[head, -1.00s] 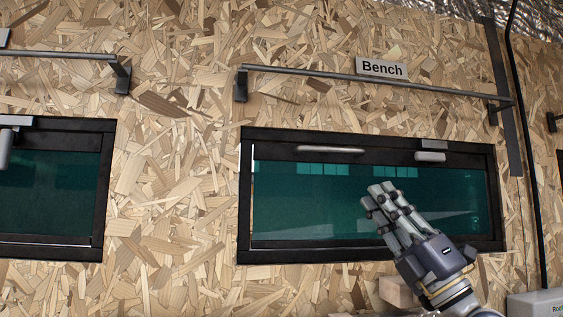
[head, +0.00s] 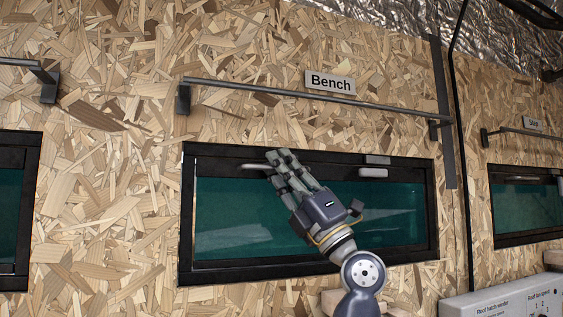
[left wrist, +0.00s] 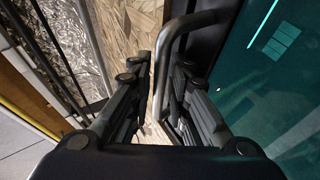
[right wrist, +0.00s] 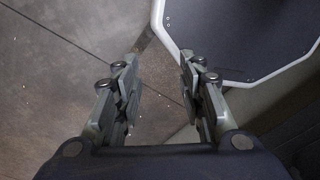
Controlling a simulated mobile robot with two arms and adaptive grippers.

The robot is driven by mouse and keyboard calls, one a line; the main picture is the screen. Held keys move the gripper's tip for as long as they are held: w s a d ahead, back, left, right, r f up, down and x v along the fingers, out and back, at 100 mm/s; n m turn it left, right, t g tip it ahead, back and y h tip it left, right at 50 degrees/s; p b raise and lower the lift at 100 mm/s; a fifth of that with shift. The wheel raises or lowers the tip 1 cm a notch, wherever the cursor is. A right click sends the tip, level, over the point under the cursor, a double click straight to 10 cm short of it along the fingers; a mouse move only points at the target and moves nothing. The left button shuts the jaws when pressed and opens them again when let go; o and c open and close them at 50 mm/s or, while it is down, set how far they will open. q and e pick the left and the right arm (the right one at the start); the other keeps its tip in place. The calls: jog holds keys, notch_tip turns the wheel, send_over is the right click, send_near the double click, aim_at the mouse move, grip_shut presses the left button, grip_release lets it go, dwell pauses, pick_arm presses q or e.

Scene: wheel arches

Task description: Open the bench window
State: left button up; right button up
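The bench window (head: 230,220) is a wide dark-framed pane of teal glass under a "Bench" sign (head: 330,82). It sits flush in its frame and looks shut. A grey bar handle (head: 254,167) runs along its upper frame, partly hidden by my left gripper (head: 280,157). A small pale catch (head: 373,172) sits at the upper right of the frame. In the left wrist view the handle (left wrist: 166,65) passes between the fingers of my left gripper (left wrist: 160,70), which stand apart around it. My right gripper (right wrist: 158,65) is open and empty over the floor.
A dark rail (head: 270,94) runs above the window. Another window (head: 525,205) is at the right and part of one at the left. A pale control panel (head: 510,300) is at the lower right. A white-rimmed dark surface (right wrist: 235,40) lies near my right gripper.

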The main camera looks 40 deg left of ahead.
pick_arm(q)
grip_shut()
pick_arm(e)
jog(key=shift+d, duration=0.9)
